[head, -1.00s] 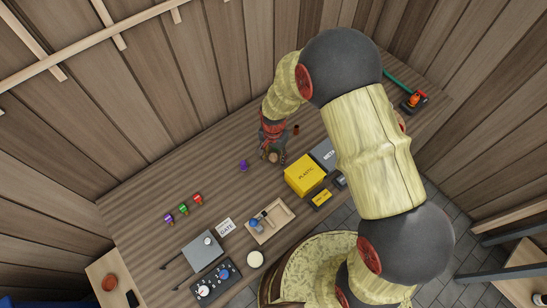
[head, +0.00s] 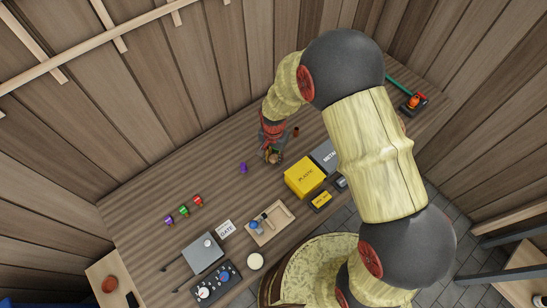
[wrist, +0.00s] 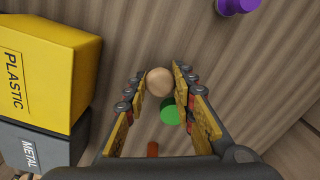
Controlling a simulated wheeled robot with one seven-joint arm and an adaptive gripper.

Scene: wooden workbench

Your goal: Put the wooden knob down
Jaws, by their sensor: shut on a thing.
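The wooden knob (wrist: 159,82) is a pale round ball between the fingertips of my gripper (wrist: 160,88) in the wrist view. My gripper is shut on it, one finger on each side. In the head view my gripper (head: 270,154) is at the bench, left of the yellow PLASTIC box, and the knob (head: 277,160) shows as a small tan spot. I cannot tell whether the knob touches the bench (head: 150,210).
A green cylinder (wrist: 172,110) is close beside the knob in the wrist view. A brown cylinder (wrist: 152,149) is nearer the palm. A purple piece (wrist: 237,5) stands apart. Yellow PLASTIC (wrist: 45,70) and grey METAL (wrist: 40,150) boxes are left. Bare bench surrounds the purple piece (head: 243,168).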

